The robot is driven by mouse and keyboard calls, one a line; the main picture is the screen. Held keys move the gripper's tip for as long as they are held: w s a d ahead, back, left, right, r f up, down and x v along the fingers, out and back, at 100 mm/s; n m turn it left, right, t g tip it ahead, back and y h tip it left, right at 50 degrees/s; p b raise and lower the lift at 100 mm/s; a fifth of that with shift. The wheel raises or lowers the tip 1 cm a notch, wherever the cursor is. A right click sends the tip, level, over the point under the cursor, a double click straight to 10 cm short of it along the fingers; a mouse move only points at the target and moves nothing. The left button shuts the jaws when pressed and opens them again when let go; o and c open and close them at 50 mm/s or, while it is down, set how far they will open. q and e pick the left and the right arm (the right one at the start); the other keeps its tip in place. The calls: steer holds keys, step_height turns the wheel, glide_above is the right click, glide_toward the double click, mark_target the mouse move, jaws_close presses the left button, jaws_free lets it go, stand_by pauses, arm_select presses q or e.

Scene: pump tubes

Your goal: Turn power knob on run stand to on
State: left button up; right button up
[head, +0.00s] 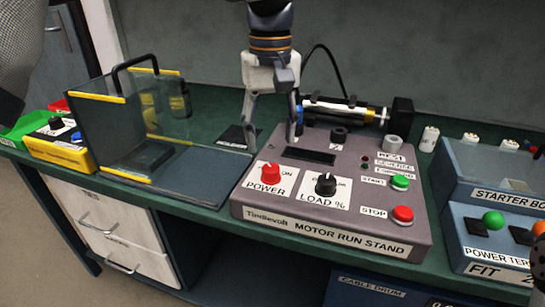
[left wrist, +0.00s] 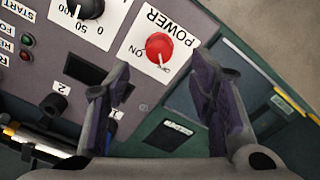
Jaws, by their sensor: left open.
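The red power knob (head: 271,173) sits at the left front of the grey motor run stand (head: 330,232), on a white label reading POWER. ON shows at the label's upper right in the head view. My left gripper (head: 272,138) points down above the stand's back left, open and empty. In the left wrist view its fingers (left wrist: 163,85) are spread apart, with the knob beyond them, not touching. My right gripper is not clearly seen.
A black load knob (head: 325,184) stands right of the power knob. Green start (head: 400,182) and red stop (head: 402,214) buttons are farther right. A clear guard box (head: 120,120) with yellow edges stands to the left. The starter box (head: 495,190) stands to the right.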

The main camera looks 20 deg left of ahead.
mark_target(271, 167)
arm_select(q)
step_height(271, 167, down, 7)
steer(key=shift+w, duration=0.1)
steer(key=c, duration=1.2)
